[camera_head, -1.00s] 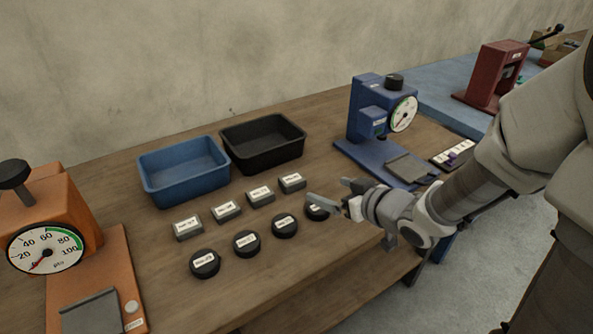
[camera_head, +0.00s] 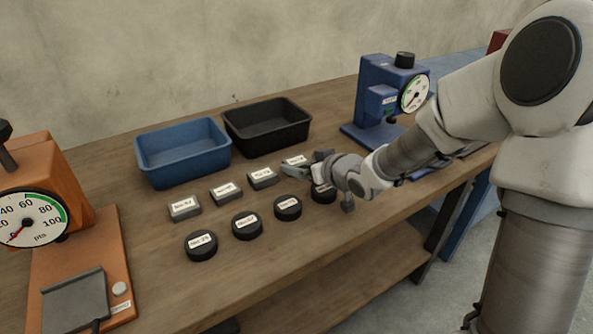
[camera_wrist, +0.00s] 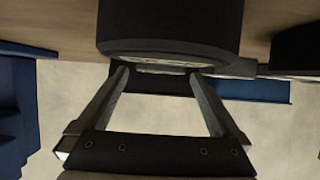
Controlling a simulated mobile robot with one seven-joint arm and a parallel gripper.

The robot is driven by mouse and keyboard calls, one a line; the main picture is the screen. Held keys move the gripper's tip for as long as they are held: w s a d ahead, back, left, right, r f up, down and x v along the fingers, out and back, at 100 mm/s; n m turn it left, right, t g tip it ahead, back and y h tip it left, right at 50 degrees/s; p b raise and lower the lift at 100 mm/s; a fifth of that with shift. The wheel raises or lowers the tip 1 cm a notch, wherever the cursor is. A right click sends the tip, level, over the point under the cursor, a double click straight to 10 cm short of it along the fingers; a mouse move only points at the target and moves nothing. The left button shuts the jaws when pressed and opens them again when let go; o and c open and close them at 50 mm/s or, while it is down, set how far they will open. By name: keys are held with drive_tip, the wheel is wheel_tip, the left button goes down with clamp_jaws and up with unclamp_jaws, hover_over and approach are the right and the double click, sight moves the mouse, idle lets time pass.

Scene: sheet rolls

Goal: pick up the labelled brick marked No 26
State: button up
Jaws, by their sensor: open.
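Four grey bricks with white labels stand in a row on the wooden table: the leftmost brick (camera_head: 185,208), the second brick (camera_head: 225,194), the third brick (camera_head: 263,179) and the rightmost brick (camera_head: 295,161). The labels are too small to read surely, so I cannot tell which is No 26. My gripper (camera_head: 301,163) is open and empty, close to the rightmost brick and partly covering it. In the wrist view the open fingers (camera_wrist: 162,75) show below a large dark round puck (camera_wrist: 170,25); whether they touch it I cannot tell.
Several black labelled pucks lie in front of the bricks, such as the leftmost puck (camera_head: 201,247). A blue tray (camera_head: 183,178) and a black tray (camera_head: 267,148) stand behind. An orange gauge press (camera_head: 115,250) is at left, a blue press (camera_head: 372,95) at right.

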drive_tip(key=shift+x, duration=1.2)
drive_tip(key=c, duration=1.3)
